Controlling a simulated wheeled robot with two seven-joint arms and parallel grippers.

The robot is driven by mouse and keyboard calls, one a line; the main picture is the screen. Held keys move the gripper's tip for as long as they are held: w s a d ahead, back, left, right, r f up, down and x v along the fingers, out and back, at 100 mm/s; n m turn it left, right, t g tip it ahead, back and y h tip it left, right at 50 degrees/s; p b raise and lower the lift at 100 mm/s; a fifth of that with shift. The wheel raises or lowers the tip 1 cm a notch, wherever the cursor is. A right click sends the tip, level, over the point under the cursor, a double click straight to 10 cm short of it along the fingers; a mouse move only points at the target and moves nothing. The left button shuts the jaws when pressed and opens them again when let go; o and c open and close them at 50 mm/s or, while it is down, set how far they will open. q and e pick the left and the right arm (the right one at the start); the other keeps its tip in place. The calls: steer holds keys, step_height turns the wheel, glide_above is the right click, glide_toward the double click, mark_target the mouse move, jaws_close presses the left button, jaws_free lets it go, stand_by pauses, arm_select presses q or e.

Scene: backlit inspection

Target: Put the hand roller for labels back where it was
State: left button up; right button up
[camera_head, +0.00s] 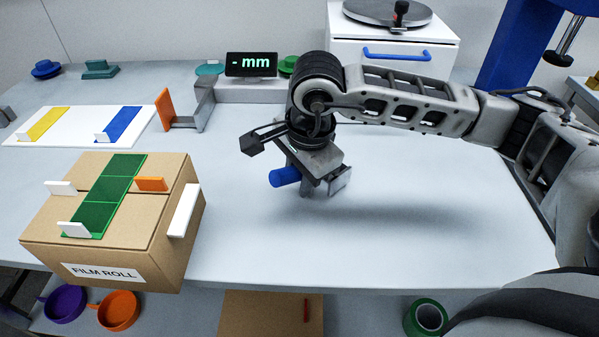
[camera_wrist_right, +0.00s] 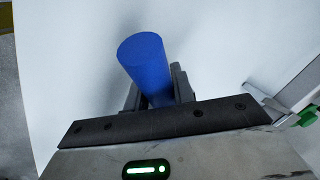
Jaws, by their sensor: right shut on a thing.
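My right gripper (camera_head: 306,188) hangs over the middle of the pale table (camera_head: 400,245). It is shut on a blue cylinder, which I take to be the hand roller (camera_head: 283,177); it sticks out to the left of the fingers. In the right wrist view the blue roller (camera_wrist_right: 147,62) stands out between the two dark fingers (camera_wrist_right: 158,92), its round end towards the camera. The rest of the roller is hidden by the gripper. My left gripper is not in view.
A cardboard box (camera_head: 160,245) labelled FILM ROLL, with green strips on top, stands at the left. A white board (camera_head: 75,138) with yellow and blue strips lies behind it. A grey gauge with a display (camera_head: 251,64) stands at the back. Table right of the gripper is clear.

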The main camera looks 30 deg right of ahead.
steer(key=o, duration=1)
steer(key=shift+f, duration=0.1)
steer(key=shift+r, duration=0.2)
step_height(320, 180, up, 12)
steer(key=s, duration=0.2)
steer(key=shift+d+f+b, duration=0.2)
steer(key=shift+b, duration=0.15)
steer(key=shift+s, duration=0.1)
